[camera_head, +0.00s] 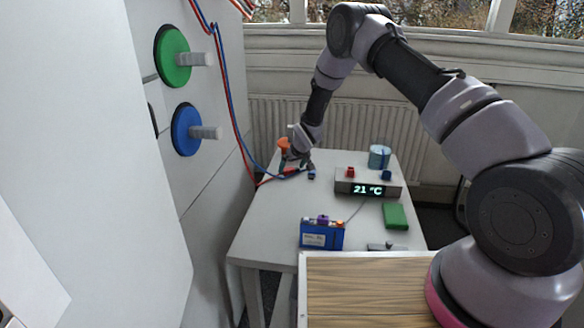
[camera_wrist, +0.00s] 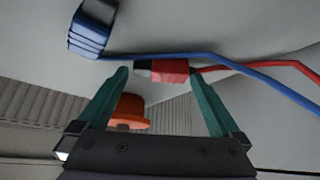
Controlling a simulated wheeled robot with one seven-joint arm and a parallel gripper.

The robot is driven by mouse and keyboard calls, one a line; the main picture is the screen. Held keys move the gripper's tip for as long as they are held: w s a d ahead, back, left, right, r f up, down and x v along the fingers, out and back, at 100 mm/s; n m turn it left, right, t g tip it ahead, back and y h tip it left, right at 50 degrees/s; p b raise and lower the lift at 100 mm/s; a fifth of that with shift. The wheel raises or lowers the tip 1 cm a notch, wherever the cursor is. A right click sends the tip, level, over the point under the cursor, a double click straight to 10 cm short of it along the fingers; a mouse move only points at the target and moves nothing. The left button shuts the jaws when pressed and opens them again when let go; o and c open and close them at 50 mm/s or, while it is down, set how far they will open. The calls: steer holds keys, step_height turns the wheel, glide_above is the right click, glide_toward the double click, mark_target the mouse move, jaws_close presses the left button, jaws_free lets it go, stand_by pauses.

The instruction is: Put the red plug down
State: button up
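The red plug (camera_wrist: 170,70) lies lengthwise between my fingertips in the wrist view, with a dark grey end to the left and its red cable running right. In the head view the red plug (camera_head: 291,171) is low at the far left of the white table. My gripper (camera_wrist: 160,72) has its two green fingers spread wide around the plug. Its left fingertip is close to the plug's grey end; I cannot tell whether they touch. In the head view my gripper (camera_head: 299,162) is just above the tabletop and small.
A blue plug (camera_wrist: 90,30) with a blue cable lies close by. An orange object (camera_wrist: 130,110) stands behind my fingers. The table (camera_head: 270,220) also holds a display box (camera_head: 368,189), a blue battery pack (camera_head: 322,235), a green block (camera_head: 394,216) and a light-blue cylinder (camera_head: 379,156).

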steer(key=shift+f, duration=0.1)
steer(key=s+d+r+m, duration=0.2)
steer(key=s+d+r, duration=0.35)
steer(key=r, duration=0.75)
steer(key=s+d+r+m+h, duration=0.1)
steer(key=s+d+r, duration=0.5)
steer(key=r, duration=0.7)
steer(key=s+d+r+m, duration=0.2)
steer(key=s+d+r, duration=0.2)
steer(key=d+r, duration=0.6)
steer(key=s+d+r+m, duration=0.1)
steer(key=s+r, duration=0.3)
steer(key=s, duration=0.5)
steer(key=s+d+r+m, duration=0.2)
steer(key=s+d+r, duration=0.1)
steer(key=s, duration=0.6)
steer(key=s+d+r+m+t, duration=0.1)
steer(key=s+d+r, duration=0.1)
steer(key=s+r, duration=0.4)
steer(key=s, duration=0.4)
